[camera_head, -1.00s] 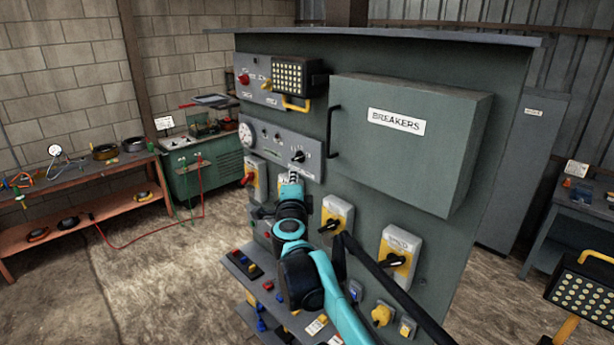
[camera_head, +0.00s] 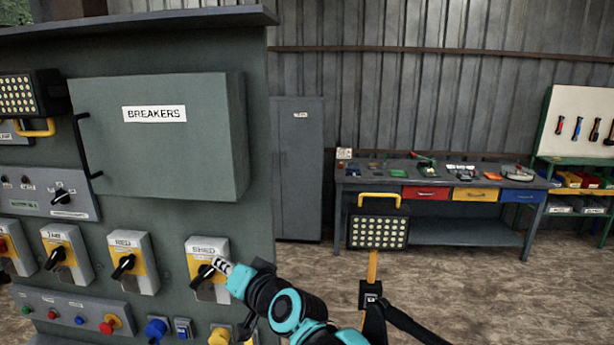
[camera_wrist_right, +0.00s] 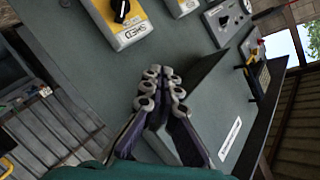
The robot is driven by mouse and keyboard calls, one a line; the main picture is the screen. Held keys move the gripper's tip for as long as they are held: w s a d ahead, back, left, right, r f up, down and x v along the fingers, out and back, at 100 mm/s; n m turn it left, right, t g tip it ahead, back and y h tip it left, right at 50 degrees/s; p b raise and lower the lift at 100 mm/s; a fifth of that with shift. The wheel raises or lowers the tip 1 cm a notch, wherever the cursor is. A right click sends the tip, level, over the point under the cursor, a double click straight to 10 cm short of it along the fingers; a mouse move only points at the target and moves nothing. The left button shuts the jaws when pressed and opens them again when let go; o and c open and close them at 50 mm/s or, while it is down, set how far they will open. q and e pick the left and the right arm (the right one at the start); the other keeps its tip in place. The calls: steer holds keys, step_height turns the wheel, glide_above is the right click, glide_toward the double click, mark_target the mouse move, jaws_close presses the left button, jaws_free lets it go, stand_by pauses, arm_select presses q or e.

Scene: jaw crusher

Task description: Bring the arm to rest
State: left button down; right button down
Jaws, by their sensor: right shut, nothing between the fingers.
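My right arm, teal and black, comes in from the bottom of the head view. Its gripper (camera_head: 222,266) appears at the SHED switch (camera_head: 208,249), a grey and yellow box with a black rotary handle, partly covering it. In the right wrist view the gripper fingers (camera_wrist_right: 163,88) are together with nothing between them. There the SHED switch (camera_wrist_right: 115,28) lies beyond the fingertips, apart from them. My left gripper is in neither view.
The grey panel carries the BREAKERS box (camera_head: 160,150), the RED switch (camera_head: 133,262) and a row of buttons (camera_head: 80,320). A lamp on a stand (camera_head: 378,232) is right of the arm. A workbench (camera_head: 430,190) and a locker (camera_head: 299,165) stand behind. Floor shows at right.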

steer(key=s+d+f+g+h+b, duration=0.1)
steer(key=s+d+f+h+b, duration=0.2)
steer(key=d+f, duration=0.9)
steer(key=s+d+f+g+h+b, duration=0.2)
steer(key=s+d+f+h+b, duration=0.2)
steer(key=s+d+f, duration=0.5)
steer(key=s+d+f+g+h+b, duration=0.1)
steer(key=s+d+f+h+b, duration=0.2)
steer(key=s+d+f, duration=0.4)
steer(key=d+f, duration=0.8)
steer(key=shift+f+n+h, duration=0.3)
